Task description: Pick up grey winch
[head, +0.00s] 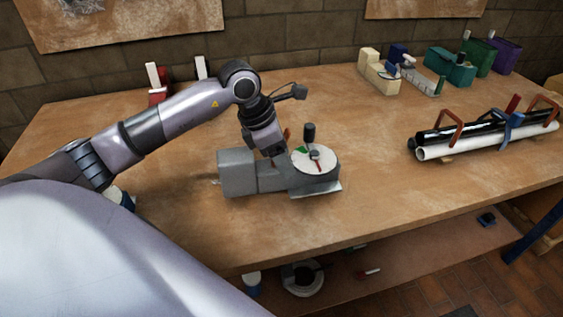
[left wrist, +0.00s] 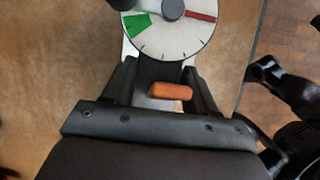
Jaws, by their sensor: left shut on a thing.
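The grey winch (head: 238,173) lies on the workbench, with a blocky grey end at left and a white round dial (head: 318,158) with green and red marks at right. A dark knob stands up over the dial. My left gripper (head: 274,154) reaches down onto the middle of the winch from behind, and its fingertips are partly hidden. In the left wrist view, the two fingers of my left gripper (left wrist: 163,75) are shut on the winch's grey neck, beside an orange piece (left wrist: 170,91). The dial (left wrist: 170,35) lies just past the fingers.
The wooden workbench (head: 375,210) is clear right of the winch. Black and white tubes (head: 485,135) with clamps lie at right. Cream (head: 378,72) and teal (head: 450,66) blocks stand at the back. Red-and-white items (head: 155,84) stand behind my left arm. A lower shelf holds a white coil (head: 303,278).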

